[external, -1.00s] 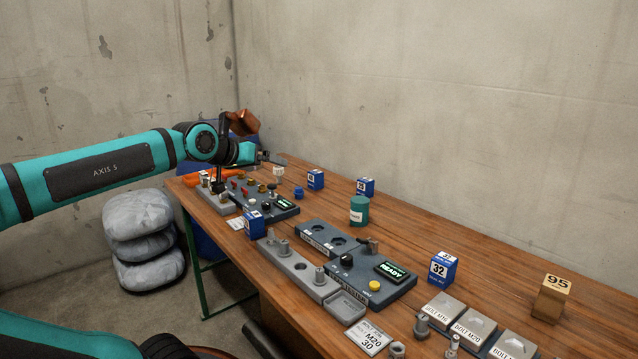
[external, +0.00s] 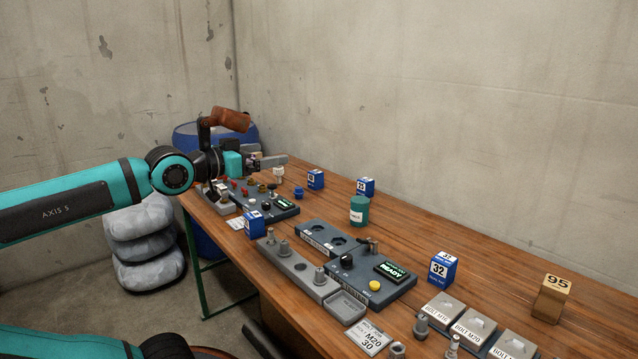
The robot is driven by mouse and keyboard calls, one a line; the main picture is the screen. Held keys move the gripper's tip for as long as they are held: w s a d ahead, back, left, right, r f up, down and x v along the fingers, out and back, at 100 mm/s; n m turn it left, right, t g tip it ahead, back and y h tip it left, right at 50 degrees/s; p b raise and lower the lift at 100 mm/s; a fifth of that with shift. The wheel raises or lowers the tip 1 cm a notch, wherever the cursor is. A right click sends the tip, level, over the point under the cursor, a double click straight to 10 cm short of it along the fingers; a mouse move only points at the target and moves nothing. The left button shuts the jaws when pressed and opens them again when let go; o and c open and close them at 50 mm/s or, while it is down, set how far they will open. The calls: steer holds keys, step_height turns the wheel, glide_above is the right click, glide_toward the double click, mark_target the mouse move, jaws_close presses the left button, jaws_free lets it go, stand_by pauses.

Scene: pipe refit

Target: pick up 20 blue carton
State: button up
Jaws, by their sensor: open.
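Several small blue cartons with white number labels stand upright on the wooden bench. One (external: 316,179) is near the back, just right of my gripper, and another (external: 365,187) stands further right. A third (external: 254,225) is at the front edge beside the control panel. A fourth (external: 442,268) reads 32. The numbers on the other three are too small to read surely, so I cannot tell which is 20. My gripper (external: 268,161) is open over the far end of the bench, left of the nearest back carton and apart from it. Nothing shows between its fingers.
A dark control panel (external: 267,203) with knobs lies below my gripper. A teal canister (external: 359,210), a tester with a READY screen (external: 372,280), a grey peg block (external: 300,272) and a wooden block marked 95 (external: 552,297) stand on the bench (external: 490,276). Bare wood separates several of them.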

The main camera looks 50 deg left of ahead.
steer(key=c, duration=0.6)
steer(key=m+g, duration=0.1)
steer(key=g, duration=1.6)
glide_toward(252, 215)
step_height(252, 215, down, 7)
steer(key=shift+w+f, duration=0.1)
steer(key=shift+w, duration=0.05)
steer(key=shift+w+f, duration=0.2)
steer(key=shift+f, duration=3.05)
